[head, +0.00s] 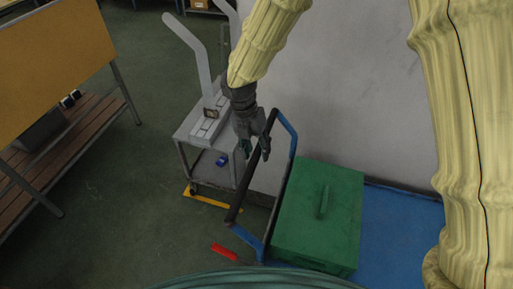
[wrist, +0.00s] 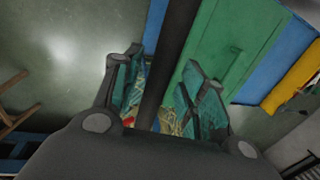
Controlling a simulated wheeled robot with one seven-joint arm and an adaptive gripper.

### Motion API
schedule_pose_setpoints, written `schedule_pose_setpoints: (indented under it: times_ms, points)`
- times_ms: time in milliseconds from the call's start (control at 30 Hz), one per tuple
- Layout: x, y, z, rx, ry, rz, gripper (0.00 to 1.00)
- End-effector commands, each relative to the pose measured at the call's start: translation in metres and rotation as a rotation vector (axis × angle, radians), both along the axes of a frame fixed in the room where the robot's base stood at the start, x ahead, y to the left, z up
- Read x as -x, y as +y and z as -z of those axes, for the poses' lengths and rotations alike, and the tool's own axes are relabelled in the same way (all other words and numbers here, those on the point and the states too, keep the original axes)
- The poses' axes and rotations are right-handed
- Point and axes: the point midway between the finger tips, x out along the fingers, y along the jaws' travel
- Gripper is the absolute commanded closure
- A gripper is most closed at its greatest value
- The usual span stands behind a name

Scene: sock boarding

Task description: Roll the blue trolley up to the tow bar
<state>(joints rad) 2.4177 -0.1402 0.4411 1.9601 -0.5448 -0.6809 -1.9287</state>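The blue trolley has a flat blue deck (head: 400,225) and a blue tubular frame with a black push handle (head: 248,180). A green lidded box (head: 318,212) rides on the deck. My gripper (head: 256,146) is at the upper part of the handle, pointing down. In the wrist view my gripper (wrist: 166,95) is open, with the dark handle (wrist: 174,50) running between its two teal-padded fingers. I cannot tell whether the fingers touch it. The green box also shows in the wrist view (wrist: 255,25). I cannot identify the tow bar for certain.
A grey cart (head: 200,130) with upright arms stands left of the handle. A yellow strip (head: 207,200) and a red piece (head: 225,252) lie on the floor. A pale wall or panel (head: 355,90) rises behind the trolley. Open green floor (head: 120,215) lies left, before a slatted bench (head: 60,150).

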Motion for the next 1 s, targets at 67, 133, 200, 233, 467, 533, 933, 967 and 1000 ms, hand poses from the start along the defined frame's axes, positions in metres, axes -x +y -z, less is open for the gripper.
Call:
schedule_pose_setpoints:
  times_ms: [67, 133, 200, 233, 467, 533, 933, 967, 1000]
  points:
    - [0.000, 0.000, 0.000, 0.000, 0.000, 0.000, 0.76]
    - [0.000, 0.000, 0.000, 0.000, 0.000, 0.000, 0.89]
    - [0.000, 0.000, 0.000, 0.000, 0.000, 0.000, 1.00]
    - [0.000, 0.000, 0.000, 0.000, 0.000, 0.000, 1.00]
    - [0.000, 0.000, -0.001, 0.000, 0.000, 0.000, 1.00]
    - [0.000, -0.001, -0.001, 0.000, 0.000, 0.000, 1.00]
    - [0.013, -0.038, -0.003, 0.003, 0.003, -0.004, 1.00]
    - [0.015, -0.042, -0.003, 0.003, 0.004, -0.005, 1.00]
    - [0.017, -0.048, -0.003, 0.002, 0.003, -0.008, 1.00]
